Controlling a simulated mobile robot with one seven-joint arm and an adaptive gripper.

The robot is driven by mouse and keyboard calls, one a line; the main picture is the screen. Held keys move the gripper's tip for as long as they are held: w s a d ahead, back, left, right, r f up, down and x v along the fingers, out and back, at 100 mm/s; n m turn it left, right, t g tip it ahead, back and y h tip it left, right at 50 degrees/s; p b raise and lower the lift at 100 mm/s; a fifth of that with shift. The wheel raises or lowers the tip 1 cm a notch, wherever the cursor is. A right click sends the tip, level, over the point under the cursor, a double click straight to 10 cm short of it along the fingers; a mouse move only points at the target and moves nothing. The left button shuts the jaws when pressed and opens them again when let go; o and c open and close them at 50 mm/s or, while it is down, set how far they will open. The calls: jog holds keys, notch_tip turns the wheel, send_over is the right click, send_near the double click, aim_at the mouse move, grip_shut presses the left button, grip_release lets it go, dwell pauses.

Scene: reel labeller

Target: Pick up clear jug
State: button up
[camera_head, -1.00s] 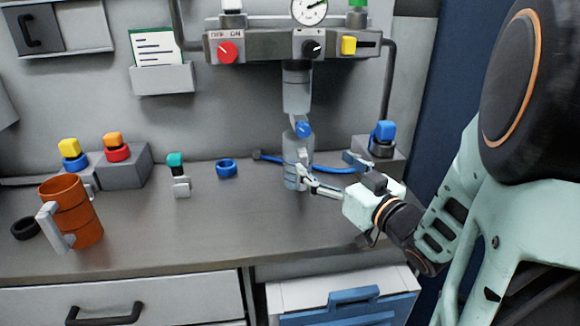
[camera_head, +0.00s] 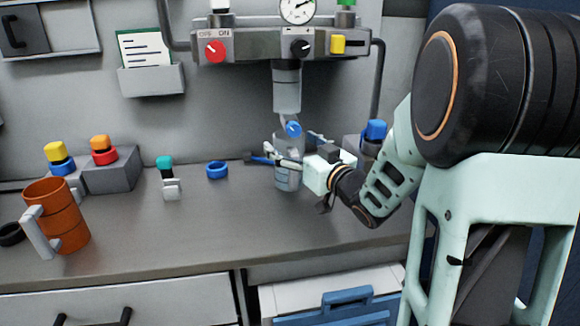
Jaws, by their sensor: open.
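The clear jug (camera_head: 288,180) stands upright on the grey worktop, below the clear cylinder of the wall unit. My gripper (camera_head: 296,151) comes in from the right at the jug's height. It is open, with one finger across the jug's front and the other towards its far right side. I cannot tell whether either finger touches the jug. The fingers hide part of the jug's middle.
The wall unit (camera_head: 262,46) with gauge and knobs overhangs the jug closely. A blue ring (camera_head: 217,170) and teal-topped item (camera_head: 167,180) stand left. An orange jug (camera_head: 62,215) is far left.

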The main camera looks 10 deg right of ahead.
jog(key=shift+c, duration=0.7)
jog(key=c, duration=1.8)
jog(key=shift+c, duration=0.3)
jog(key=shift+r, duration=0.2)
